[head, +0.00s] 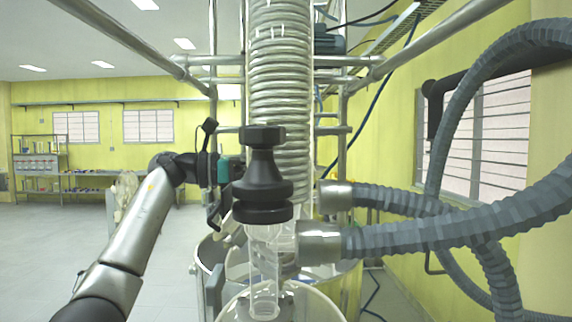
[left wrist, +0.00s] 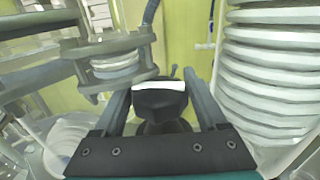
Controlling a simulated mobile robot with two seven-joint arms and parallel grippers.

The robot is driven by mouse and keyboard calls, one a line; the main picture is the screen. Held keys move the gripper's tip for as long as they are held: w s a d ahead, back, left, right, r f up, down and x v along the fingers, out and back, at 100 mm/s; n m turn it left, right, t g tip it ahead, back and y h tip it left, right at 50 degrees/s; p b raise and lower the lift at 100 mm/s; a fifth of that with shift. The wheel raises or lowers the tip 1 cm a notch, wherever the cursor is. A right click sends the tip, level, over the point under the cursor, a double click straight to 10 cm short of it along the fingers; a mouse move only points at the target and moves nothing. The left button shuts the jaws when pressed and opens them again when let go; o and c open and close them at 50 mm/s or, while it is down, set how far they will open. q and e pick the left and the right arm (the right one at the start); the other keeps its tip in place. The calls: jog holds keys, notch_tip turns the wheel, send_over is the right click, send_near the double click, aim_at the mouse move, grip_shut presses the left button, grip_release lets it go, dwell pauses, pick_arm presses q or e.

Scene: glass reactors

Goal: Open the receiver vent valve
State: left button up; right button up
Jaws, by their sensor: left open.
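A black knob or valve handle (left wrist: 160,100) with a white band across its top shows in the left wrist view. I take it for the receiver vent valve, but no label shows. My left gripper (left wrist: 160,88) is open, with one finger on each side of this handle. I cannot tell whether either finger touches it. In the head view my left arm reaches in from the left, and its teal-marked hand (head: 224,171) is partly behind a black flanged fitting (head: 262,180). My right gripper is not in view.
The black fitting stands on a clear glass tube (head: 264,270) in the foreground. A ribbed metallic column (head: 279,80) rises behind it. Thick grey hoses (head: 440,235) fill the right side. Metal frame pipes (head: 110,20) cross above. Open floor (head: 50,250) lies at left.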

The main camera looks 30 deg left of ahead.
pick_arm(q)
jog(key=shift+w+d, duration=0.2)
jog(key=shift+d, duration=0.05)
jog(key=c, duration=1.1)
jog(key=shift+w+a+f+n+t+y+b, duration=0.1)
jog(key=shift+n+t+y+b, duration=0.25)
jog(key=shift+n+t+y, duration=0.15)
jog(key=shift+w+a+f+n+t+y+b, duration=0.1)
jog(key=shift+n+t+y+b, duration=0.3)
jog(key=shift+y, duration=0.2)
jog(key=shift+a+n+t+y, duration=0.2)
jog(key=shift+n+t+y, duration=0.6)
jog(key=shift+y, duration=0.2)
jog(key=shift+w+a+r+n+t+y, duration=0.1)
jog(key=shift+w+a+n+t+y, duration=0.1)
jog(key=shift+n+t+y, duration=0.6)
